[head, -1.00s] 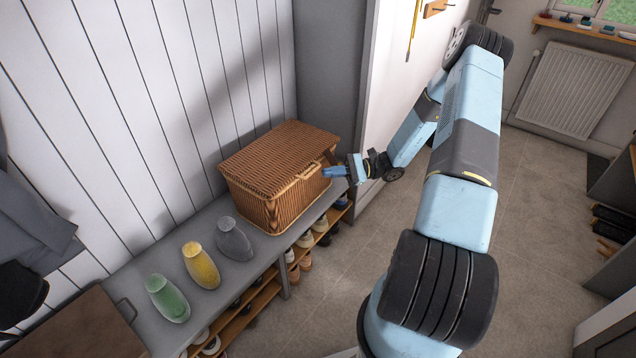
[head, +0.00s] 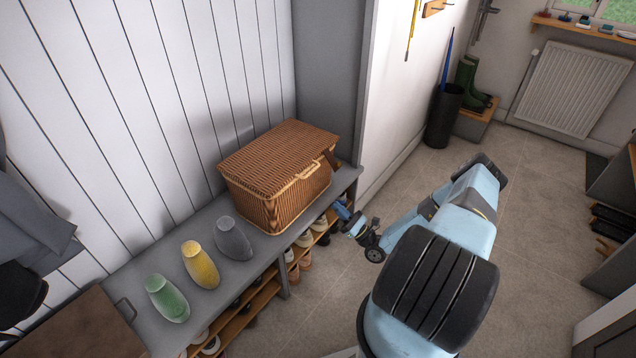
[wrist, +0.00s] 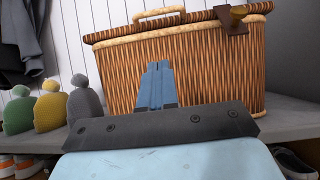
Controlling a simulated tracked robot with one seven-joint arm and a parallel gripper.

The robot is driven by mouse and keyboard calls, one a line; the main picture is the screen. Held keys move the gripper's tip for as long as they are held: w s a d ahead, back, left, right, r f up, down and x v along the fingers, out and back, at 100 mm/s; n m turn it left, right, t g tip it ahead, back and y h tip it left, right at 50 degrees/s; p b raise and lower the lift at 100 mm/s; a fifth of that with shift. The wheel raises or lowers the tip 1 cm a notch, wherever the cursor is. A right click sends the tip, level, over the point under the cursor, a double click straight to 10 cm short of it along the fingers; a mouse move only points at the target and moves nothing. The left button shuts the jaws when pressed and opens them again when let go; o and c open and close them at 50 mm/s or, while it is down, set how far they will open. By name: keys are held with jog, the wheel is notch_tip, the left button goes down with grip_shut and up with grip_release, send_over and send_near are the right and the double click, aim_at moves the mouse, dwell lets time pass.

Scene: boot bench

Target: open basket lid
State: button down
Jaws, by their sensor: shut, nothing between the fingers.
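The wicker basket (head: 265,200) stands on the grey bench with its lid (head: 280,155) down. A pale loop handle (head: 308,171) is on the lid's front edge; it also shows in the wrist view (wrist: 158,13). A brown strap (head: 331,159) is at the right of the basket's front, beside a yellowish peg (wrist: 238,12) in the wrist view. My gripper (head: 341,208) is low in front of the basket's right part, near the bench's front edge, apart from the lid. In the wrist view its blue fingers (wrist: 157,84) are together and empty, in front of the wicker wall.
Green (head: 167,298), yellow (head: 200,264) and grey (head: 233,238) knitted hats stand left of the basket on the bench (head: 225,297). Shoes fill the shelves below. A wall (head: 325,80) rises close behind and right of the basket. The floor in front is open.

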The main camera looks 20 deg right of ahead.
jog(key=s+d+r+x, duration=0.1)
jog(key=r+x, duration=0.1)
jog(key=x, duration=1)
jog(key=shift+w+a+r, duration=0.15)
jog(key=shift+w+r, duration=0.05)
